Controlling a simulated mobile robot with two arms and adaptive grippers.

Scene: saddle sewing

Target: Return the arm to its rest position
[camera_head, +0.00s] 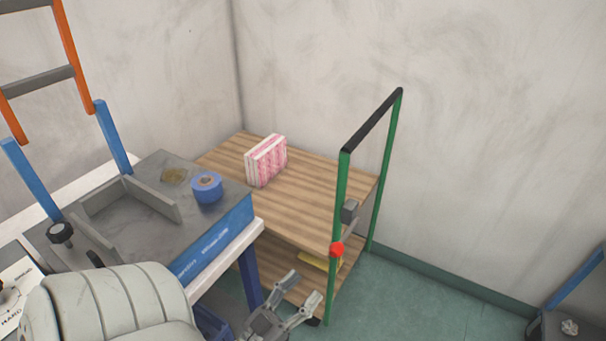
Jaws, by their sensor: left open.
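My left gripper (304,287) shows at the bottom middle of the head view, pointing up and to the right. Its two fingers are apart and nothing is between them. It appears in front of the lower part of the wooden cart (312,197), near the cart's green post. I cannot tell whether it touches the cart. Most of the arm behind it is out of view below. My right gripper is not in view.
Green floor (400,300) is clear.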

